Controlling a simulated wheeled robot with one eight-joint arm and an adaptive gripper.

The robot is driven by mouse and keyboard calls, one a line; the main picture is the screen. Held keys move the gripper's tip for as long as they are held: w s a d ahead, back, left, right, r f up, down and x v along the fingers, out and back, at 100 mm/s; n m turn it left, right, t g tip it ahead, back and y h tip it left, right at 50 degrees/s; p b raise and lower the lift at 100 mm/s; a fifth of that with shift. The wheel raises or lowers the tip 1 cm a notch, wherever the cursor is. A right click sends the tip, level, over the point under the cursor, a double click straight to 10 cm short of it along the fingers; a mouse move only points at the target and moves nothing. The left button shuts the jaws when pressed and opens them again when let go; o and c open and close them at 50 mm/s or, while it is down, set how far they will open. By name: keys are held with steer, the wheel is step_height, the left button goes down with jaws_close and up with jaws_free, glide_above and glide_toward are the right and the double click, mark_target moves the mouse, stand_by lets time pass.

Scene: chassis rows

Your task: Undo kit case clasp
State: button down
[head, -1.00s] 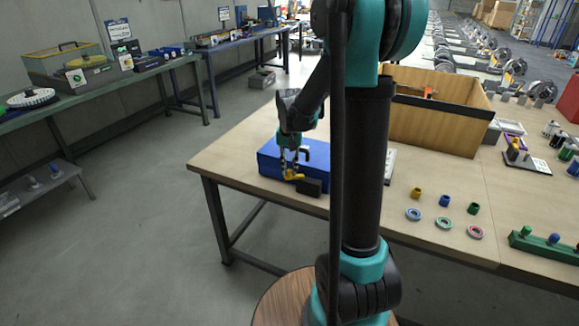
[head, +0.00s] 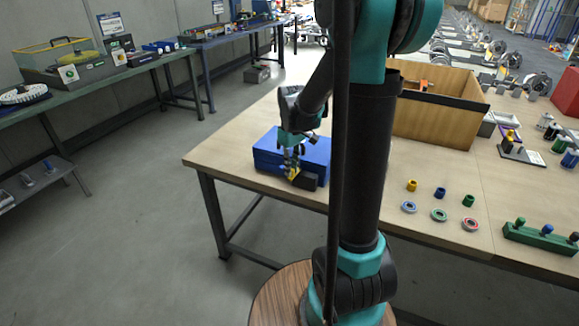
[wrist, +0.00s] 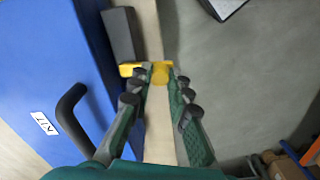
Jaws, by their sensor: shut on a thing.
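The blue kit case (head: 268,152) lies closed near the left end of the wooden table. In the wrist view the case (wrist: 38,60) fills the left side, with a black handle (wrist: 70,108) and a white KIT label (wrist: 45,124). The yellow clasp (wrist: 160,72) sticks out from the front side of the case. My gripper (wrist: 157,80) has its fingertips closed on the clasp, one on each side. In the head view my gripper (head: 291,166) reaches down at the case's front edge, partly hiding the clasp (head: 293,174).
A dark block (head: 304,181) stands right beside the clasp, in front of the case. An open wooden box (head: 432,118) stands behind to the right. Small coloured cylinders and rings (head: 439,215) lie farther right.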

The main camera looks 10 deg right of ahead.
mark_target(293, 170)
steer(key=shift+s+d+n, duration=0.15)
steer(key=shift+n, duration=0.45)
steer(key=c, duration=1.7)
jaws_free()
step_height(293, 170, up, 12)
steer(key=s+d+f+m+t, duration=0.2)
steer(key=s+f+m+t, duration=0.2)
steer(key=s+f, duration=1.1)
steer(key=s+m, duration=0.2)
steer(key=m, duration=0.1)
steer(key=shift+s+f+m, duration=0.2)
steer(key=shift+f+m, duration=0.05)
steer(key=shift+m, duration=0.15)
